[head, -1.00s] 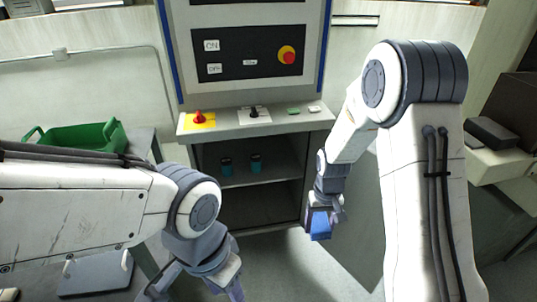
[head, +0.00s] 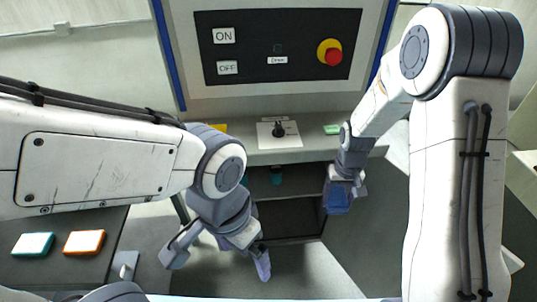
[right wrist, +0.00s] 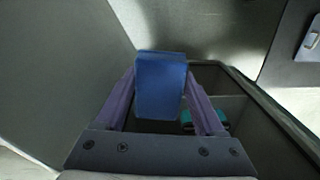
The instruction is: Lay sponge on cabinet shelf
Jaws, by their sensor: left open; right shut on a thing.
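A blue block, seemingly the sponge (head: 338,199), is held in my right gripper (head: 341,187), in front of the cabinet's right side. In the right wrist view the blue block (right wrist: 160,88) sits between both fingers of the right gripper (right wrist: 161,75), clear of any surface. The open cabinet has a shelf (head: 296,187) below the control panel; it shows partly behind the block in the right wrist view (right wrist: 222,104). My left gripper (head: 218,262) is open and empty, low in front of the cabinet's left side. My left arm hides part of the cabinet.
A teal container (head: 276,174) stands on the shelf. The panel has ON and OFF labels and a red stop button (head: 333,56); a black switch (head: 279,130) is on the ledge.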

